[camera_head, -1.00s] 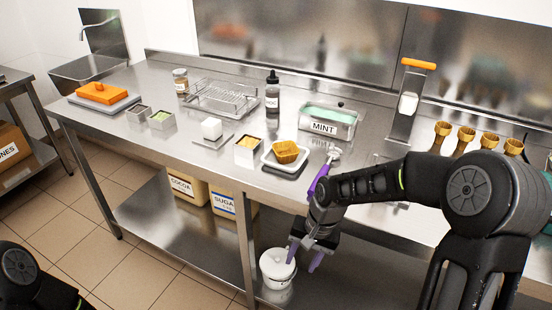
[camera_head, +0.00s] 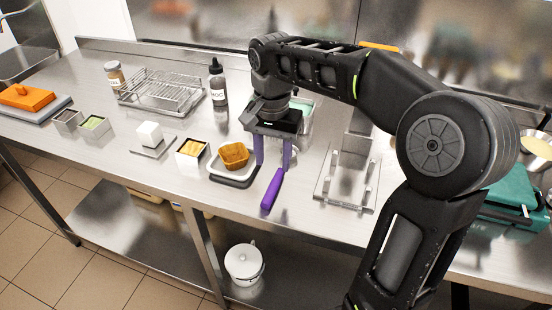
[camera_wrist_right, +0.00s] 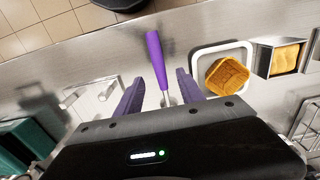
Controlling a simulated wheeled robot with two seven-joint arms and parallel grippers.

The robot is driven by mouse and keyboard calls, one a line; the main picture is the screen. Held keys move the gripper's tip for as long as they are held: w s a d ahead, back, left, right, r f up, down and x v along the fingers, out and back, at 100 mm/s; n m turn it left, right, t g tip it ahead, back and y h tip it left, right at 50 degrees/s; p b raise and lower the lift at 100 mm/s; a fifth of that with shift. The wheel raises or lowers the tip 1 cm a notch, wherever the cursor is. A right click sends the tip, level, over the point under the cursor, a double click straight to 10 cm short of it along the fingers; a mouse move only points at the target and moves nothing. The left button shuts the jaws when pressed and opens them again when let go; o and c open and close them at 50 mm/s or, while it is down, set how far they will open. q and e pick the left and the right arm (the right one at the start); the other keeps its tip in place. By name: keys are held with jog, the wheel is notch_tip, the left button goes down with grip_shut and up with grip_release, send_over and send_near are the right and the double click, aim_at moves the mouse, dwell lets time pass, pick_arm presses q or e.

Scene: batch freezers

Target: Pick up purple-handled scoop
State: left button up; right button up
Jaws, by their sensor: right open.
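The purple-handled scoop (camera_head: 272,188) lies on the steel counter near its front edge, handle toward the front. My right gripper (camera_head: 273,160) points down over the counter just behind the handle, its two purple fingers open and apart. In the right wrist view the scoop handle (camera_wrist_right: 156,58) runs up from between the open fingers of the right gripper (camera_wrist_right: 158,88). A bit of the scoop's metal shows between the fingers; the rest of its head is hidden by the gripper body. My left gripper is not in view.
A waffle cup (camera_head: 235,155) on a white-rimmed tray (camera_head: 214,173) stands close left of the right gripper. A metal stand (camera_head: 345,190) is to the right. The mint tub (camera_head: 305,112) is partly hidden behind the gripper. A white bucket (camera_head: 244,262) sits on the lower shelf.

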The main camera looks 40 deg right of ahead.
aim_at(275, 181)
jog(key=shift+w+d+r, duration=0.1)
jog(key=shift+w+d, duration=0.2)
jog(key=shift+s+a+r, duration=0.1)
jog(key=shift+s+a, duration=0.05)
jog(key=shift+s, duration=0.05)
jog(key=shift+f, duration=1.4)
notch_tip(275, 181, down, 5)
jog(key=shift+f+p, duration=0.1)
jog(key=shift+p, duration=0.45)
jog(key=shift+c, duration=0.4)
grip_shut()
